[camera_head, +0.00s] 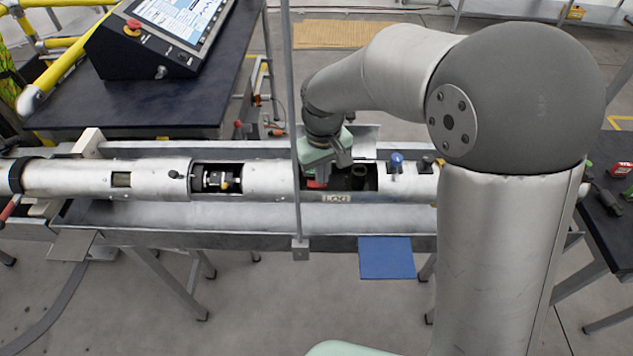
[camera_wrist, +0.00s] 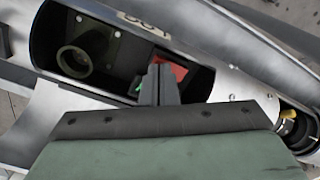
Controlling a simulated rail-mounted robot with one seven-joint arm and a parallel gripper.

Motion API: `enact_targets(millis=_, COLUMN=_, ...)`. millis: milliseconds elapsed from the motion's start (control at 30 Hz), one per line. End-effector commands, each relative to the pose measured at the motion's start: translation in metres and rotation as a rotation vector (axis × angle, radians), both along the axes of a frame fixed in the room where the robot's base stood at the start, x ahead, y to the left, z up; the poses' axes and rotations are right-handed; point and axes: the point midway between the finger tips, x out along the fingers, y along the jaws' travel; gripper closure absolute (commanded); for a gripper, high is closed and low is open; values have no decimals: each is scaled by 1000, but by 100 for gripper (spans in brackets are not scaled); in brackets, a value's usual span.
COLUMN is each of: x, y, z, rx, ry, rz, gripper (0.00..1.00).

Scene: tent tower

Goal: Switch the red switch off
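A long silver tube (camera_head: 270,177) lies across the bench, with an opening labelled "LOG" in its right part. The red switch (camera_head: 316,184) shows inside that opening, and in the wrist view (camera_wrist: 178,70) as a red surface partly hidden by my fingers. A small green patch (camera_wrist: 139,87) shows on the other side of the fingers. My gripper (camera_head: 328,172) reaches down into the opening. In the wrist view its fingers (camera_wrist: 158,72) are together as one narrow block, tips at the red switch with nothing seen between them. Whether they touch it I cannot tell.
A round socket-like part (camera_wrist: 73,59) sits in the same opening. A blue knob (camera_head: 396,161) stands on the tube to the right. A thin upright post (camera_head: 294,120) rises in front of the tube, left of my gripper. A control panel (camera_head: 165,38) stands behind on a dark table.

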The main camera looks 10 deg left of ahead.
Motion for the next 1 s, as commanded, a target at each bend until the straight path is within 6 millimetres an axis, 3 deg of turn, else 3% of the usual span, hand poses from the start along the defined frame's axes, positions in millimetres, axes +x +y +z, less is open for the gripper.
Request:
enact_targets(millis=367, x=0, y=0, z=-1, rx=1, ry=1, rz=0, gripper=100)
enact_targets(millis=1000, x=0, y=1, z=49, rx=1, ry=-1, rz=1, gripper=100)
